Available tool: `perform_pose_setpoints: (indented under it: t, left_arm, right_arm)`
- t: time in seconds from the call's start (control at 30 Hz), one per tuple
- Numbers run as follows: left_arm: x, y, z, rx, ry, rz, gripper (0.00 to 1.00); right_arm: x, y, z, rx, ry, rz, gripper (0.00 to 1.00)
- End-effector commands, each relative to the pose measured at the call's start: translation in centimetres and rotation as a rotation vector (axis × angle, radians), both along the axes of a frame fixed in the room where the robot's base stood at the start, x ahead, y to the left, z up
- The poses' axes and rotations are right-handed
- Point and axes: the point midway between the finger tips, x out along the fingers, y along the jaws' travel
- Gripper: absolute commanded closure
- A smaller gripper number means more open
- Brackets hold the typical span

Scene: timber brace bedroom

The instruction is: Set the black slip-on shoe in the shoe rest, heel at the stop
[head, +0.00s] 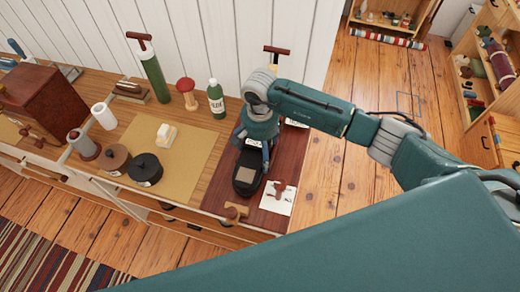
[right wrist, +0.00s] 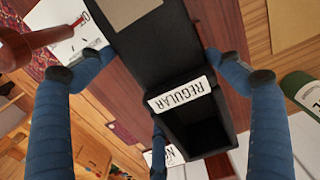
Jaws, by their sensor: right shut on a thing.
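The black slip-on shoe (head: 246,185) is at the right end of the bench, over a dark red-brown mat (head: 217,190). It has a tan patch on top. In the right wrist view the shoe (right wrist: 150,55) shows a white "REGULAR" label beside its dark opening. My right gripper (head: 256,152) reaches down over the shoe with one blue finger on each side, shut on it. I cannot make out the shoe rest or its heel stop, nor whether the shoe touches anything below. My left gripper is not in view.
A white card (head: 279,199) with a red-handled stamp lies right of the shoe, and a wooden-handled tool (head: 235,212) is at the front edge. A green bottle (head: 216,99) stands behind left. The tan mat (head: 190,165) has bare room.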

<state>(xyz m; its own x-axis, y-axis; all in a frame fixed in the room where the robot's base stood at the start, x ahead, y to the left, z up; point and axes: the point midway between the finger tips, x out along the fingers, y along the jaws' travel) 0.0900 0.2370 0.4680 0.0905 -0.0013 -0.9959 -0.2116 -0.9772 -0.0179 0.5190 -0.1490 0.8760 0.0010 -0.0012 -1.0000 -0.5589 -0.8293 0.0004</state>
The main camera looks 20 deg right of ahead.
Motion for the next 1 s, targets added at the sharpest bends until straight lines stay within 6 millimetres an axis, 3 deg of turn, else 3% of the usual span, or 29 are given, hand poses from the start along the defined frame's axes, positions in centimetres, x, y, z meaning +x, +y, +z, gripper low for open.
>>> perform_pose_setpoints:
  t: [0.1,0.47,0.53,1.0]
  left_arm:
    - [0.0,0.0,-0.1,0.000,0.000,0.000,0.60]
    - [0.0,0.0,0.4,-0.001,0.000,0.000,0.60]
    - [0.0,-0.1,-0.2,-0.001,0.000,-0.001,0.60]
    - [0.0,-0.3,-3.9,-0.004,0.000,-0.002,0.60]
  right_arm:
    - [0.0,0.0,-0.1,0.000,0.000,0.000,0.00]
    - [0.0,0.0,0.4,0.001,0.001,0.000,0.00]
    - [0.1,0.0,0.8,0.001,-0.003,0.000,0.00]
    - [0.1,0.0,10.1,-0.001,-0.004,0.001,0.00]
